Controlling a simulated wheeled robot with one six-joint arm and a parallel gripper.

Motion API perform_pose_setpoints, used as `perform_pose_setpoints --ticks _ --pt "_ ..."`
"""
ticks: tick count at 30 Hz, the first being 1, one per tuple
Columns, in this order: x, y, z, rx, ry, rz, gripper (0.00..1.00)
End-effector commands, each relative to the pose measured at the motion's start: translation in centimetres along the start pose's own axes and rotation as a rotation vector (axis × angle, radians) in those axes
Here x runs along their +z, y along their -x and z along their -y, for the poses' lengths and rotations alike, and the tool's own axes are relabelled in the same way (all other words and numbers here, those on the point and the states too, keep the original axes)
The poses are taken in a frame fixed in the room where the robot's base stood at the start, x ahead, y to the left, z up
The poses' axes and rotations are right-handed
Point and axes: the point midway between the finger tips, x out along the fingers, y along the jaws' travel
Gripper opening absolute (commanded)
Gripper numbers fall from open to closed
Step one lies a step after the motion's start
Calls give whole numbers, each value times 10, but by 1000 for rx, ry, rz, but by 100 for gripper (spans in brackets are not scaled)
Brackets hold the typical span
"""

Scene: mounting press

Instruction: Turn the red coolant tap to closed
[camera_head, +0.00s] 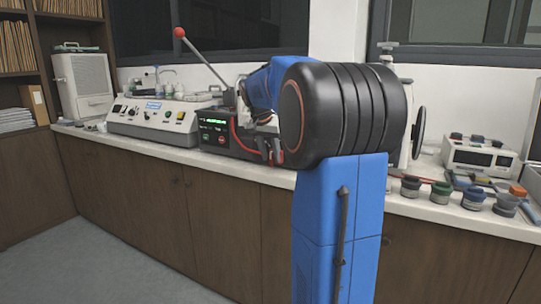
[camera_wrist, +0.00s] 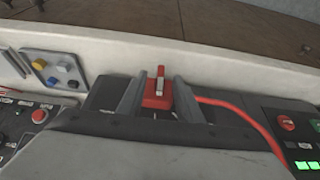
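The red coolant tap (camera_wrist: 158,91) shows in the middle of the wrist view, with a narrow upright handle on a wider red base. Its handle points toward the top of the picture. My gripper (camera_wrist: 159,92) is open, with one grey finger on each side of the tap. The fingers stand apart from the narrow handle; whether they touch the base I cannot tell. In the head view my arm hides much of this area.
A red hose (camera_wrist: 240,112) runs right from beside the tap. A control panel with a green display (camera_head: 214,126) stands close by. The press's long red-knobbed lever (camera_head: 203,59) rises behind. Small pots (camera_head: 474,197) and tools lie on the counter at right.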

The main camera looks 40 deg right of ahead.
Motion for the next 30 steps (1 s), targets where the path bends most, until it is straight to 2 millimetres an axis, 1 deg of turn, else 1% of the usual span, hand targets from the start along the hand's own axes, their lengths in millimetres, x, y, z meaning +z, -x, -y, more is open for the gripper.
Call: perform_pose_setpoints --ticks 5,6,9,20,26,30 --pt "0 0 0 0 0 0 32" --pt "0 0 0 0 0 0 23" --pt "0 0 0 0 0 0 0" --pt "0 1 2 28 13 -1 0" --pt "0 0 5 122 54 -1 0" --pt "0 0 9 222 95 -1 0"
